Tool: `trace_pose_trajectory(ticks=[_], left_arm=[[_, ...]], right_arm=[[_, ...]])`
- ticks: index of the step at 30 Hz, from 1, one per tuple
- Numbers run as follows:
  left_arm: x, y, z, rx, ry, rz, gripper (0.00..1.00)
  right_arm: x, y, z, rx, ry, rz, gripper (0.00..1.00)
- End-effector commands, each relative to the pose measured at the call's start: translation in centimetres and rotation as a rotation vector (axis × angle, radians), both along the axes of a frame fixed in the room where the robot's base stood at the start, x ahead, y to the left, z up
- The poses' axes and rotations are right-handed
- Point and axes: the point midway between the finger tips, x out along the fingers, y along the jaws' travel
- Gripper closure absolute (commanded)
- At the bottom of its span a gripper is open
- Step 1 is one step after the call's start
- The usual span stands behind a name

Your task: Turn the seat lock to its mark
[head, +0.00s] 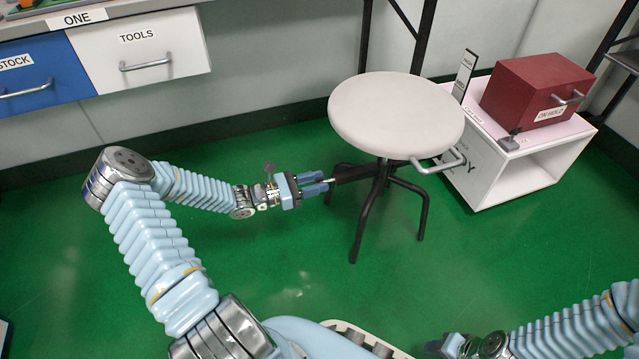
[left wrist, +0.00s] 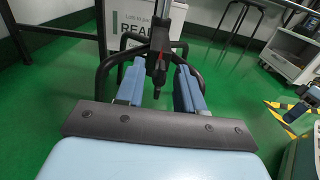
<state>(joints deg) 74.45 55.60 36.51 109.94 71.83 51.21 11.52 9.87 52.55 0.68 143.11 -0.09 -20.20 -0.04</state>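A stool with a round pale seat (head: 396,112) stands on black legs right of centre in the head view. A black seat lock (head: 352,172) sticks out to the left below the seat. My left gripper (head: 328,183) is level with the lock's end. Its blue fingers (left wrist: 159,92) are open, one on each side of the lock, with gaps showing. I cannot make out the lock's mark. My right gripper (head: 438,346) is at the bottom edge, its fingers unclear.
A grey handle (head: 440,162) projects from the seat's right front. A white stand (head: 520,172) right of the stool carries a red box (head: 537,88). A bench with blue and white drawers (head: 140,48) is at the back left. The green floor before the stool is clear.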

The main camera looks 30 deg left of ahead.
Motion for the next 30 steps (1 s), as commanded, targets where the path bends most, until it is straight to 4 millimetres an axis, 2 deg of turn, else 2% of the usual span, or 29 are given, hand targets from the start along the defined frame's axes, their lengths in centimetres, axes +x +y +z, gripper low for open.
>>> trace_pose_trajectory(ticks=[4, 12, 20, 30], left_arm=[[0.76, -0.69, -0.05, 0.001, 0.001, -0.001, 0.63], [0.88, -0.77, 0.00, 0.001, 0.001, 0.000, 0.63], [0.84, -0.76, -0.01, 0.001, 0.001, 0.000, 1.00], [0.80, -0.77, 0.05, 0.023, -0.017, -0.001, 1.00]], right_arm=[[0.01, 0.00, -0.22, 0.000, -0.001, 0.000, 0.57], [0.01, 0.00, -0.20, 0.000, -0.001, 0.000, 0.57], [0.01, 0.00, -0.20, 0.000, -0.001, 0.000, 0.57], [0.01, 0.00, 0.06, 0.000, 0.000, 0.000, 0.57]])
